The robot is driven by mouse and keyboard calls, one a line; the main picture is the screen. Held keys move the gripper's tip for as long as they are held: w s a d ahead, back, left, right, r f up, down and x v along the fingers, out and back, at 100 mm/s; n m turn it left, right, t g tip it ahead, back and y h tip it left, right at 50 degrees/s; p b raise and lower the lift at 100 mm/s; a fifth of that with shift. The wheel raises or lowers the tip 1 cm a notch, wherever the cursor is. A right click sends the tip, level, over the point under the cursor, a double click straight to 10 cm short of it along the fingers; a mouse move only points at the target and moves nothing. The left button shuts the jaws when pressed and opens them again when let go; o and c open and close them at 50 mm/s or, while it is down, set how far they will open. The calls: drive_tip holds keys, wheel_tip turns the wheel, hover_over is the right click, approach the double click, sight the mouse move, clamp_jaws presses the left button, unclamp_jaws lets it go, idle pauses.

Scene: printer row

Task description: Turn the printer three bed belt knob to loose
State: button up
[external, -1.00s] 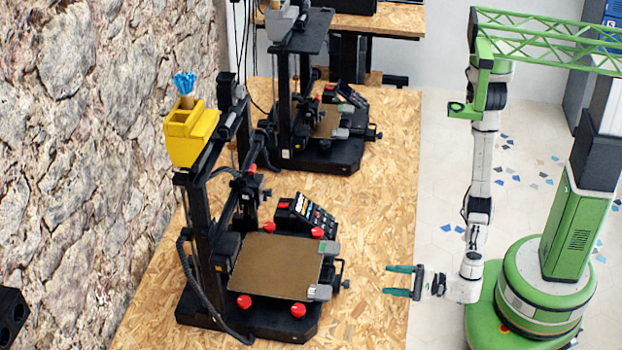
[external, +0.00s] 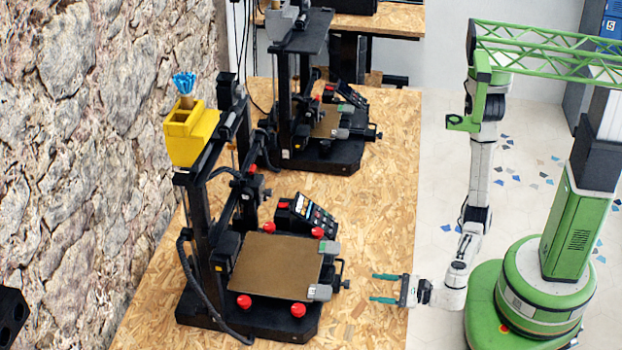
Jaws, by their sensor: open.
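The nearest printer (external: 262,318) stands on the wooden bench with its brown bed plate (external: 275,266) facing up. No printer number is readable on it. A small black knob (external: 346,284) sticks out from the right end of its bed assembly, and I take it to be the bed belt knob. Its setting is too small to tell. My gripper (external: 373,288) is open and empty, with its two green fingers pointing left at the knob. The fingertips are a short gap to the right of the knob and apart from it.
Red knobs (external: 298,310) sit around the bed plate's corners. A control panel (external: 305,214) stands behind the bed. A second printer (external: 322,152) is farther back on the bench (external: 384,190). The bench's right edge lies under my gripper, with clear bench behind it.

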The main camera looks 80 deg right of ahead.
sight(346, 284)
drive_tip(key=w, duration=0.7)
drive_tip(key=shift+w, duration=0.15)
